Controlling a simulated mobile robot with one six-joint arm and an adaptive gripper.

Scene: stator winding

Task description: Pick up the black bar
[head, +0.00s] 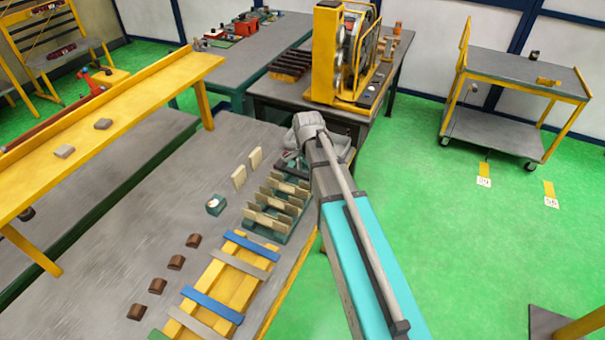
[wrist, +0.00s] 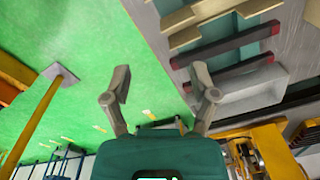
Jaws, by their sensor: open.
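I cannot tell which of the two is meant. My gripper is open, with nothing between its fingers; green floor shows between them. It is off to the bench's edge side, apart from both bars. In the head view, my arm hides the gripper, and the bars are too small and covered to make out clearly.
A pale grey block (wrist: 245,92) lies beside the bars. Slotted green holders with beige plates (head: 276,208) and a yellow frame with blue strips (head: 222,285) stand on the bench (head: 140,225). A yellow winding machine (head: 325,55) stands behind.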

